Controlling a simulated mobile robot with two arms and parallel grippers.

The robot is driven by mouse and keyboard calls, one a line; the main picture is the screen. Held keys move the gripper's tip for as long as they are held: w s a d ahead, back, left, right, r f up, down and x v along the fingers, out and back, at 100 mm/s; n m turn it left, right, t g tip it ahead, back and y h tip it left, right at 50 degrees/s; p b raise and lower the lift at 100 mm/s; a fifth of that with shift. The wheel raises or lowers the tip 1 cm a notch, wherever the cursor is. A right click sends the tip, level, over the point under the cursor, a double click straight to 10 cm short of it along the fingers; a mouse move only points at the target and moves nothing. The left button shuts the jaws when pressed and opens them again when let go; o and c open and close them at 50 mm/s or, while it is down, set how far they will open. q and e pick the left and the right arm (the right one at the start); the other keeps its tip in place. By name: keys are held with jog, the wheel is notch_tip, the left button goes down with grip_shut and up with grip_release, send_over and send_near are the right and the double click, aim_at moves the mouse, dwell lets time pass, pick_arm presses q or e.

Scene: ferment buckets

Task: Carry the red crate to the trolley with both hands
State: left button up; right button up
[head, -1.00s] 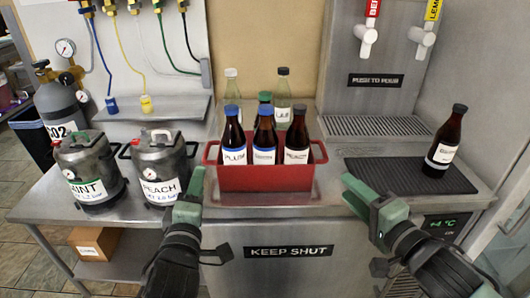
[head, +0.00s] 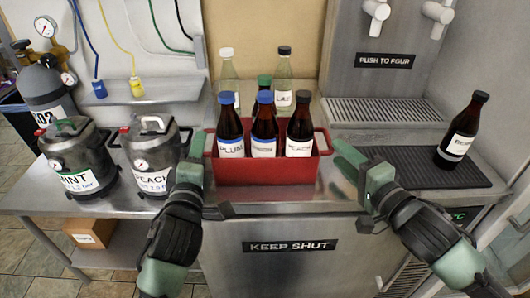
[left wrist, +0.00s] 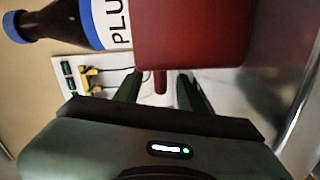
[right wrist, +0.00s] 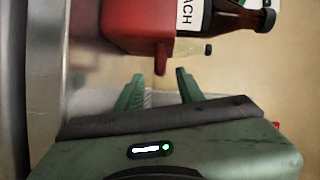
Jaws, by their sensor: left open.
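The red crate (head: 265,172) stands on the steel counter and holds several brown bottles, the front ones labelled. My left gripper (head: 194,168) is at the crate's left end. In the left wrist view its open fingers (left wrist: 160,88) are on either side of the crate's red handle (left wrist: 160,79). My right gripper (head: 352,162) is just off the crate's right end. In the right wrist view its fingers (right wrist: 160,80) are open, with the other red handle (right wrist: 160,58) at the gap between their tips. No trolley is identifiable in view.
Two clear bottles (head: 283,72) stand behind the crate. MINT (head: 77,160) and PEACH (head: 155,155) kegs stand at left. A dark bottle (head: 461,132) stands on a black mat (head: 405,172) at right. A tap unit (head: 385,70) rises behind. A cardboard box (head: 90,231) is on the lower shelf.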

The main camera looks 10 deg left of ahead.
aim_at(330, 147)
pick_arm(q)
jog(key=w, duration=0.5)
jog(key=shift+a, duration=0.3)
pick_arm(e)
jog(key=x, duration=0.5)
pick_arm(q)
grip_shut()
pick_arm(e)
grip_shut()
pick_arm(q)
jog(key=shift+f, duration=0.1)
pick_arm(e)
jog(key=shift+f, duration=0.1)
pick_arm(q)
jog(key=shift+r, duration=0.4)
pick_arm(e)
jog(key=shift+r, duration=0.4)
